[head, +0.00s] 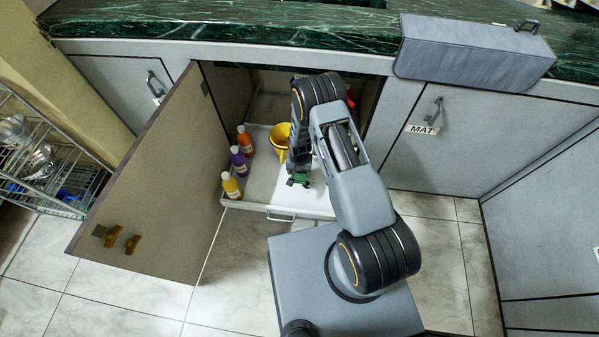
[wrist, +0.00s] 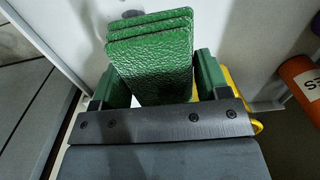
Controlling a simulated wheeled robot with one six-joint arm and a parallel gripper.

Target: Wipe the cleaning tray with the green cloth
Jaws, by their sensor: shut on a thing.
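The green cloth (wrist: 152,58) is a folded, textured stack held between the two green fingers of my gripper (wrist: 157,82) in the wrist view. In the head view my gripper (head: 300,178) reaches down over the cleaning tray (head: 261,207), a pale pulled-out tray in the open cabinet under the counter. The cloth shows there only as a small green patch, partly hidden by my arm. I cannot tell whether the cloth touches the tray floor.
Yellow (head: 231,187), purple (head: 239,161) and orange (head: 246,141) bottles stand along the tray's left side. The open cabinet door (head: 160,185) blocks the left. A wire rack (head: 50,170) stands beyond it.

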